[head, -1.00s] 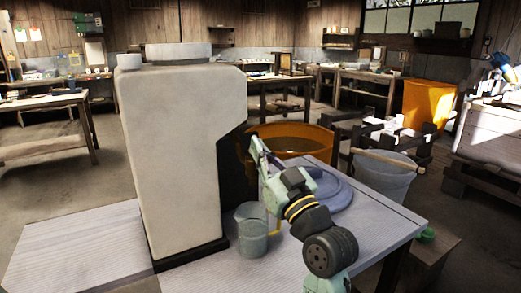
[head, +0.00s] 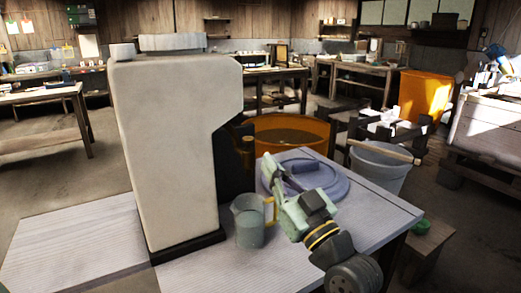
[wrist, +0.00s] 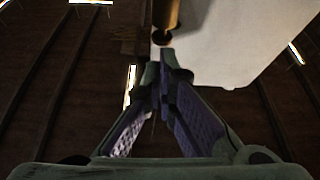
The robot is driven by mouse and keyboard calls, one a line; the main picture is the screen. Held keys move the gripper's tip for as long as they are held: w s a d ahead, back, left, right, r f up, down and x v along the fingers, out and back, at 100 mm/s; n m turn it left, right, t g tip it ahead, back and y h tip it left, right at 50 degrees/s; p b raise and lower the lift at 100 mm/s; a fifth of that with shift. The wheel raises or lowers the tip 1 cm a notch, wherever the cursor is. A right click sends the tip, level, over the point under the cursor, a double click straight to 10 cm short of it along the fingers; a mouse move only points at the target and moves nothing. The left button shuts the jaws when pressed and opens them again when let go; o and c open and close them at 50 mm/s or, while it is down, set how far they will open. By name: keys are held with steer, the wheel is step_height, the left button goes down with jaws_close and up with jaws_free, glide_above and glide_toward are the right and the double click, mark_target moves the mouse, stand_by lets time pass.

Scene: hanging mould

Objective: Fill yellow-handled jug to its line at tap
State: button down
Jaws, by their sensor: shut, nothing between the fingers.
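The clear jug (head: 247,222) stands upright on the grey worktop, at the foot of the tall cream dispenser (head: 165,150). Its yellow handle (head: 271,212) faces right. I cannot make out its fill line or the level inside. My gripper (head: 268,160) is shut and empty, raised above and to the right of the jug, apart from it. In the wrist view my fingertips (wrist: 160,70) meet just below a brass tap (wrist: 166,18) beside the pale dispenser body; I cannot tell whether they touch. The tap's spout is not clear in the head view.
A blue-grey round lid (head: 325,185) lies on the worktop (head: 385,215) behind my arm. An orange tub (head: 290,130) stands behind the worktop, and a pale bucket (head: 378,175) with a stick across it stands to the right. The worktop's front right is clear.

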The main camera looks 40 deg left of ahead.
steer(key=v, duration=0.5)
steer(key=shift+s+d+r, duration=0.15)
steer(key=shift+r, duration=0.05)
